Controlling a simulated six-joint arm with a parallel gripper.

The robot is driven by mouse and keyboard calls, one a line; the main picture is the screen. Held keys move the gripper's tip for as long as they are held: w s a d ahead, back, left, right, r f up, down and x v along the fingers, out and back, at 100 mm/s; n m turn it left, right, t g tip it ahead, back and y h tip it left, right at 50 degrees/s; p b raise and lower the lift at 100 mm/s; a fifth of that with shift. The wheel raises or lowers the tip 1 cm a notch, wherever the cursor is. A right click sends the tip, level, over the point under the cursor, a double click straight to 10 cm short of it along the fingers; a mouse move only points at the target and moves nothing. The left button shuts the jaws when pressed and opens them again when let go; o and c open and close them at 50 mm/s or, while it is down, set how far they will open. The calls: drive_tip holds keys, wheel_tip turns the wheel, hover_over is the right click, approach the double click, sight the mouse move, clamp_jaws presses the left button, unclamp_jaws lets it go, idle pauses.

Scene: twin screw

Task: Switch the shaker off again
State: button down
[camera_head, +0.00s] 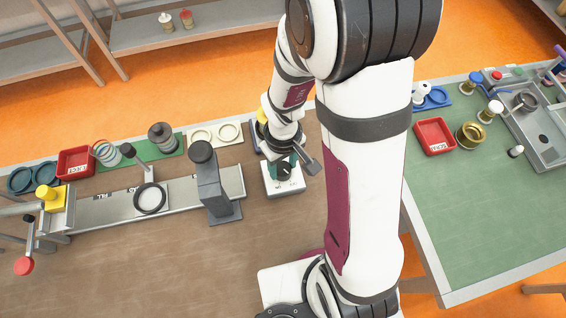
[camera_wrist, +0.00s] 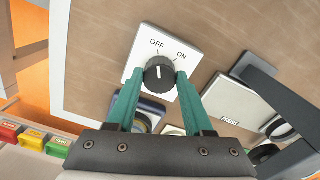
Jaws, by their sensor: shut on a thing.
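The shaker's switch is a black ribbed knob (camera_wrist: 159,73) on a white plate marked OFF and ON, in the middle of the wrist view. My gripper (camera_wrist: 159,82) has its two teal fingers closed on the knob from either side. The knob's white pointer line points up the picture, toward the lettering; I cannot tell exactly which mark it meets. In the head view the white switch box (camera_head: 285,188) stands on the brown bench, below my gripper (camera_head: 284,168), and my wrist partly covers it.
A grey press column (camera_head: 209,185) stands left of the switch box. A rail (camera_head: 108,212), a black ring (camera_head: 150,199) and a red tray (camera_head: 76,163) lie further left. A green table (camera_head: 490,220) is to the right. The bench in front is clear.

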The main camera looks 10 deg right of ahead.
sight(283, 169)
drive_tip(key=shift+s, duration=0.1)
drive_tip(key=shift+c, duration=1.5)
unclamp_jaws()
wheel_tip(283, 169, up, 16)
drive_tip(key=shift+f, duration=0.1)
drive_tip(key=s+a+r+m+y, duration=0.1)
drive_tip(key=s+m, duration=0.8)
drive_tip(key=s, duration=0.5)
drive_tip(key=shift+s+m+y, duration=0.15)
drive_tip(key=shift+m+y, duration=0.15)
drive_tip(key=shift+y, duration=0.1)
